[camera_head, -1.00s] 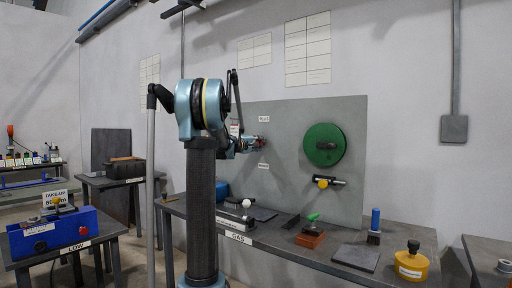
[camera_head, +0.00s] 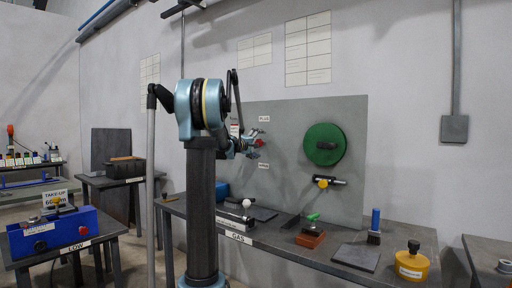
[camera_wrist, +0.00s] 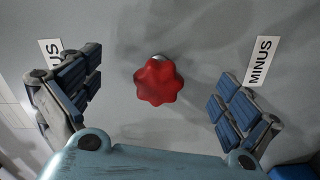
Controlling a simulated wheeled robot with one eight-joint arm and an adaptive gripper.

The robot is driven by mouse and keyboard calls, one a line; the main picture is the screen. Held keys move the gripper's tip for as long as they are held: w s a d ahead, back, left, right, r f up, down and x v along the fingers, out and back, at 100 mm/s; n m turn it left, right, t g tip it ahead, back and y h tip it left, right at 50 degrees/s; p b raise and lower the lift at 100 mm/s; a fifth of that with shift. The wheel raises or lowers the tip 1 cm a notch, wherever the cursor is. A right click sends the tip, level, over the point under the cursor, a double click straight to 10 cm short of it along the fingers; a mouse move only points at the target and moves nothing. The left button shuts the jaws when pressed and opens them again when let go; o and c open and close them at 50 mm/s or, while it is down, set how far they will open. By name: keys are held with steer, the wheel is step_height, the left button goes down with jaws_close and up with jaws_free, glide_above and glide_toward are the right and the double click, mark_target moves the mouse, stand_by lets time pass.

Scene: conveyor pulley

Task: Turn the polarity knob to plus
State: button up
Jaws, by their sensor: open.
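The red lobed polarity knob (camera_wrist: 160,82) sits on the grey panel in the middle of the wrist view. A small pale mark shows at its top edge there, between the two labels. The MINUS label (camera_wrist: 261,62) is to the right, and the PLUS label (camera_wrist: 55,47) is at the left, partly hidden by a finger. My gripper (camera_wrist: 155,90) is open, with one finger on each side of the knob and clear gaps to it. In the head view my gripper (camera_head: 254,142) is at the panel, between the PLUS label (camera_head: 264,118) above and the MINUS label (camera_head: 263,166) below.
A green disc (camera_head: 324,145) and a yellow-ended black handle (camera_head: 328,181) are on the panel to the right. The bench (camera_head: 300,254) below carries a green-handled red block (camera_head: 311,233), a blue-handled brush (camera_head: 375,227) and a yellow pot (camera_head: 411,264).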

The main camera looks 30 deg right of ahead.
steer(key=shift+a, duration=0.1)
steer(key=v, duration=0.7)
stand_by(0.6)
stand_by(0.4)
